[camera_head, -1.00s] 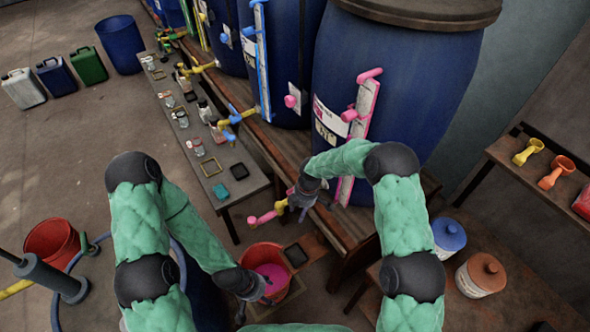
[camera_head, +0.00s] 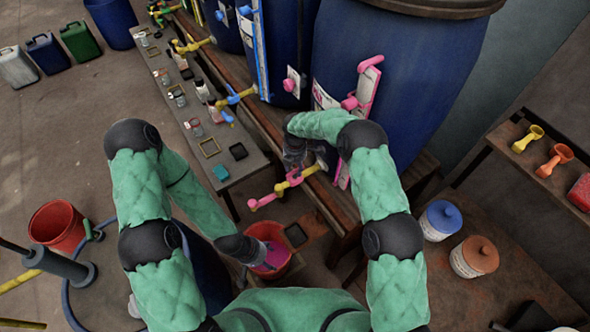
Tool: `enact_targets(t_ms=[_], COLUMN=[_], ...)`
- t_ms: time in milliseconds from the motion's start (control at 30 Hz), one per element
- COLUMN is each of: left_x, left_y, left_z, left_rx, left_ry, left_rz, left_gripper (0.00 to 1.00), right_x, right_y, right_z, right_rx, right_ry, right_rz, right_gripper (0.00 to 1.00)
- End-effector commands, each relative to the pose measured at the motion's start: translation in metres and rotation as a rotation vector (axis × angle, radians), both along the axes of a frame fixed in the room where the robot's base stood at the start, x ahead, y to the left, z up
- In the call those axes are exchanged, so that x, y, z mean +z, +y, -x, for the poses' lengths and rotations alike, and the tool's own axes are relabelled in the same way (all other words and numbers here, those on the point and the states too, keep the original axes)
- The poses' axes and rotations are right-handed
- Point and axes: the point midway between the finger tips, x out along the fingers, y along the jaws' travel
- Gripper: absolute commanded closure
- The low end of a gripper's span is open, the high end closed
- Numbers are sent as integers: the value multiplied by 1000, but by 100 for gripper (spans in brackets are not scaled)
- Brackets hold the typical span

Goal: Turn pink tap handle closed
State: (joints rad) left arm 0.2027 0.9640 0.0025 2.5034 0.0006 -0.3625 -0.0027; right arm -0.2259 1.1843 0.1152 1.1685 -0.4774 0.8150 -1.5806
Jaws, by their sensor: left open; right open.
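The pink and yellow tap (camera_head: 297,180) sticks out low from the large blue vat (camera_head: 385,75) with the pink gauge strip. Its pink part (camera_head: 262,202) points left and down, toward the near side. My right gripper (camera_head: 294,160) is open, just above and behind the tap, apart from the pink part as far as I can see. Its fingers are dark and partly blurred against the vat. My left gripper (camera_head: 262,258) is open, low over the red bucket (camera_head: 285,262), which holds pink liquid.
A low bench (camera_head: 215,160) with small jars and trays runs along the left. Blue-handled and yellow taps line the wooden vat stand (camera_head: 330,200). Two lidded pots (camera_head: 441,220) stand at right. A shelf (camera_head: 500,145) with yellow and orange scoops is farther right. A red bucket (camera_head: 58,226) stands at far left.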

Motion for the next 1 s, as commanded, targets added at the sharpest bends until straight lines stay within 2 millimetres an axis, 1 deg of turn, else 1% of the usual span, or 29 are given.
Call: enact_targets(t_ms=[33, 200, 533, 567, 600, 667, 700, 733, 1000], left_x=[-1, -2, -2, -2, -2, -2, -2, -2, -3], left_y=[0, 0, 0, 0, 0, 0, 0, 0, 0], left_z=[0, 0, 0, 0, 0, 0, 0, 0, 0], left_rx=[0, 0, 0, 0, 0, 0, 0, 0, 0], left_ry=[0, 0, -1, -1, -1, -1, -1, -1, -1], left_rz=[0, 0, 0, 0, 0, 0, 0, 0, 0], left_gripper=[38, 38, 38, 38, 38, 38, 38, 38, 38], right_x=[-8, -20, -23, -23, -23, -23, -23, -23, -23], right_y=[0, 0, 0, 0, 0, 0, 0, 0, 0], right_z=[0, 0, 0, 0, 0, 0, 0, 0, 0], right_rx=[-1, -2, -2, -2, -2, -2, -2, -2, -9], right_ry=[0, 1, -1, -1, -1, -1, -1, -1, -1], right_rz=[0, -1, -1, -1, -1, -1, -1, -1, -1], right_gripper=[54, 54, 54, 57, 68, 85, 96, 100, 100])
